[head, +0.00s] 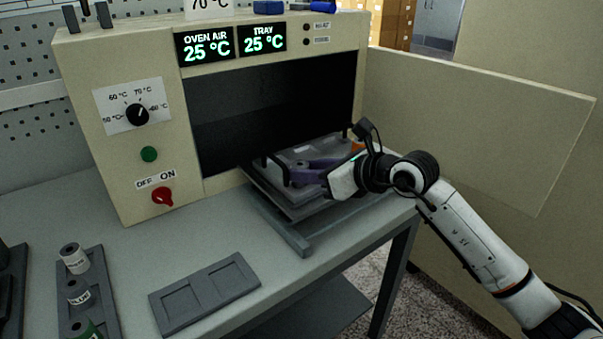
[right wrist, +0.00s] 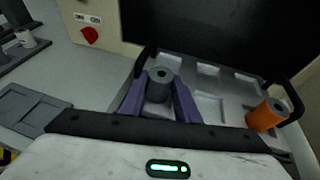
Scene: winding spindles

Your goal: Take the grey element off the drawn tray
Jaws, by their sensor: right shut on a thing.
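The drawn tray (head: 300,211) sticks out of the open oven; its shallow recesses show in the right wrist view (right wrist: 232,78). My right gripper (head: 308,171) reaches over it from the right, and its purple fingers are shut on the grey element (right wrist: 160,84), a short upright cylinder with a hole in its top. The fingers grip it from both sides near the tray's left part. The grey element is hidden in the head view, and I cannot tell whether its base touches the tray. An orange element (right wrist: 268,114) stands at the tray's right side. My left gripper is not in view.
The oven (head: 120,60) has its door (head: 480,120) swung open to the right. A grey plate with two square recesses (head: 205,292) lies on the bench. A rack with several labelled cylinders (head: 77,258) stands at the left. The bench between is clear.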

